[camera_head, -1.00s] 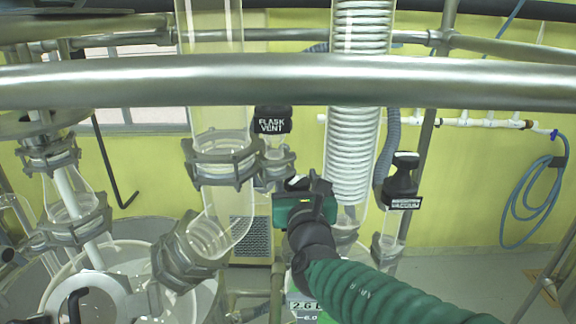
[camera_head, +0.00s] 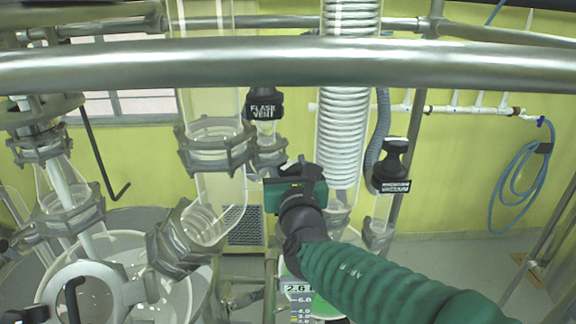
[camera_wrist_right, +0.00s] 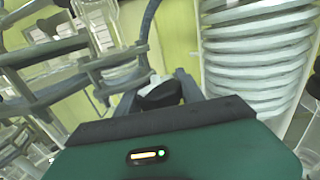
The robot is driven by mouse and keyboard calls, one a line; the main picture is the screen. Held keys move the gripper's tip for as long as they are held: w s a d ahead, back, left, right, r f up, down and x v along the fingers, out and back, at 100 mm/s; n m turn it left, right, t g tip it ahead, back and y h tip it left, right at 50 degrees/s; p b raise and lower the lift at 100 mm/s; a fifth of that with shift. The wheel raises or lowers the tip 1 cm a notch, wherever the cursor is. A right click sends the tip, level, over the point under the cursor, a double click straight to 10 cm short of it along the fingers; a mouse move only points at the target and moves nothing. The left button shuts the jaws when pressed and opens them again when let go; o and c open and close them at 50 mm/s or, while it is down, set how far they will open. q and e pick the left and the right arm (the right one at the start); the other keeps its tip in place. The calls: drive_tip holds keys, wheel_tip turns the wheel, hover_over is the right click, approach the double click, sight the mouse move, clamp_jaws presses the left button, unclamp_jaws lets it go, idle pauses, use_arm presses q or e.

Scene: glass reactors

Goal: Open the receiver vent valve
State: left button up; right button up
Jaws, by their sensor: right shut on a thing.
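My right gripper (camera_head: 293,170), with a green body and black fingers, is in front of the glass between the left tube and the coiled condenser. In the right wrist view its fingers (camera_wrist_right: 160,86) are shut on a dark rounded knob (camera_wrist_right: 160,97). A pale part shows just beyond the knob. No label shows on the knob, so I cannot read which valve it is, or tell how far it is turned. The gripper body hides its lower part. My left gripper is not in view.
A black "FLASK VENT" valve (camera_head: 263,104) stands just above and left of the gripper. Another black labelled valve (camera_head: 393,165) stands to the right. The coiled condenser (camera_head: 345,120) is close by. A thick metal rail (camera_head: 250,65) crosses in front, above the gripper.

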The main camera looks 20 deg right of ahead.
drive_tip(key=shift+f, duration=0.1)
idle(0.7)
drive_tip(key=o, duration=0.9)
drive_tip(key=shift+o, duration=0.8)
drive_tip(key=shift+w, duration=0.15)
drive_tip(key=shift+w+f, duration=0.15)
drive_tip(key=shift+w, duration=0.15)
